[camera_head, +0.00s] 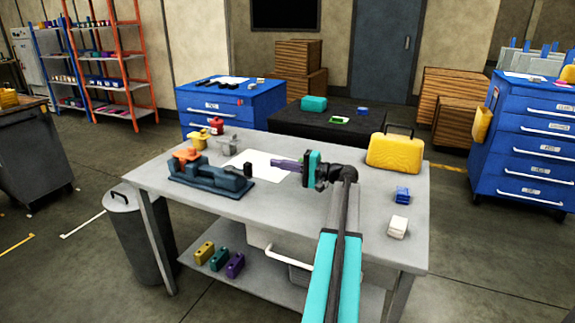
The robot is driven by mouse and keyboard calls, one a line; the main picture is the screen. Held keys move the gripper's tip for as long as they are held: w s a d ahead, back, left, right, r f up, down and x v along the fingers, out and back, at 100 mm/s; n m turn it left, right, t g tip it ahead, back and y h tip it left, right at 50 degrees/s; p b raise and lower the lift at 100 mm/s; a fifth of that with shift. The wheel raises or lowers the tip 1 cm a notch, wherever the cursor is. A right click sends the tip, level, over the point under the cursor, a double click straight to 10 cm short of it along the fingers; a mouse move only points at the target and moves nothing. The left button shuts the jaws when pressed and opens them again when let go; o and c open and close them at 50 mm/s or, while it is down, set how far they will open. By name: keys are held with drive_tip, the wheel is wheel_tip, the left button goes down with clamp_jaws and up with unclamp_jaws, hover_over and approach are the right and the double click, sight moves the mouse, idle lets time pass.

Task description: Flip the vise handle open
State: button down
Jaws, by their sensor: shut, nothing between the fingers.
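The dark blue vise (205,178) sits on the left part of the grey workbench (300,207). An orange part (186,154) is on top of its left end. A small black piece (247,169) at the vise's right end looks like the handle, but it is too small to make out how it is turned. My gripper (273,163) has purple fingers pointing left toward that black piece. The fingers are shut and empty, with a small gap between their tips and the black piece.
A white sheet (248,160) lies behind the vise. A red can (217,125) and small yellow items stand at the back left. A yellow case (395,152), a blue block (402,195) and a white block (398,226) are on the right. The bench's front middle is clear.

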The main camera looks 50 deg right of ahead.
drive_tip(key=w+a, duration=0.4)
drive_tip(key=a, duration=0.1)
drive_tip(key=shift+a+p, duration=0.2)
drive_tip(key=shift+p, duration=0.1)
drive_tip(key=shift+w, duration=0.1)
drive_tip(key=shift+s+m+h, duration=0.3)
drive_tip(key=shift+s+h, duration=0.1)
drive_tip(key=shift+h, duration=0.1)
